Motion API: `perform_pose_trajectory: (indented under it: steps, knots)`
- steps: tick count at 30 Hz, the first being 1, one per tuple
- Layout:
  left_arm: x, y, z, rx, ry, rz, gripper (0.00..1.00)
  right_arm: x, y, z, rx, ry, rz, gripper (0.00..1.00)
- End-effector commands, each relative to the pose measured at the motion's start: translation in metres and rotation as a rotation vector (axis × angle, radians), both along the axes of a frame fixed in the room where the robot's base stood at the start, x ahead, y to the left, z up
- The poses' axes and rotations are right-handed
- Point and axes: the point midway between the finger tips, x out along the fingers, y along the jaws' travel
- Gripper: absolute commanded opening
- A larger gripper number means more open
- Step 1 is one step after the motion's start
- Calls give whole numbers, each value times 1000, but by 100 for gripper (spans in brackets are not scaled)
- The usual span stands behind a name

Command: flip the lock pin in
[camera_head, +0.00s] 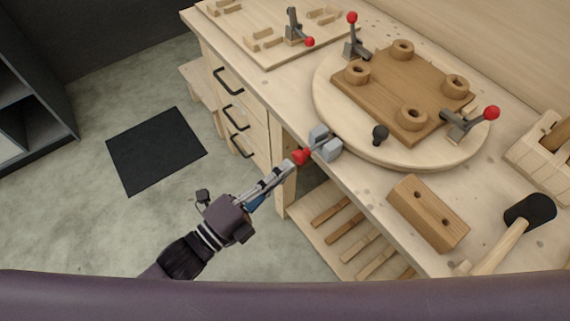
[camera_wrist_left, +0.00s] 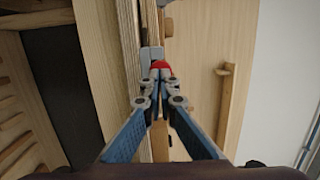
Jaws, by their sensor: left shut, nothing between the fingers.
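The lock pin is a grey metal block (camera_head: 326,147) with a red knob (camera_head: 301,156), at the front edge of the bench beside the round turntable (camera_head: 330,105). In the left wrist view the red knob (camera_wrist_left: 160,65) shows just beyond my fingertips, with grey metal (camera_wrist_left: 151,53) behind it. My left gripper (camera_head: 289,166) reaches in from the lower left, shut and empty, its tips at or very near the knob. I cannot tell if they touch. In the left wrist view the gripper (camera_wrist_left: 160,75) partly hides the knob. My right gripper is not in view.
A brown board (camera_head: 395,85) with several round wooden rings lies on the turntable, between red-tipped clamps (camera_head: 354,40). A wooden block (camera_head: 428,212) and a mallet (camera_head: 528,212) lie on the bench to the right. Drawers with black handles (camera_head: 233,117) stand below; open floor lies left.

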Motion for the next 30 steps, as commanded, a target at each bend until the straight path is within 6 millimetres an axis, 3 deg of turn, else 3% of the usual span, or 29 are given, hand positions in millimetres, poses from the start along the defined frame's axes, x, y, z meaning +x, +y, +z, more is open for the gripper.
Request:
perform_pose_trajectory:
  steps: [14,22,30]
  knots:
    - [5,-6,1,-1,1,0,0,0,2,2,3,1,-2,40]
    - [22,-29,2,-3,-3,0,0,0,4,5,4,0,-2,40]
    - [23,-30,1,-1,-1,0,0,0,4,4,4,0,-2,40]
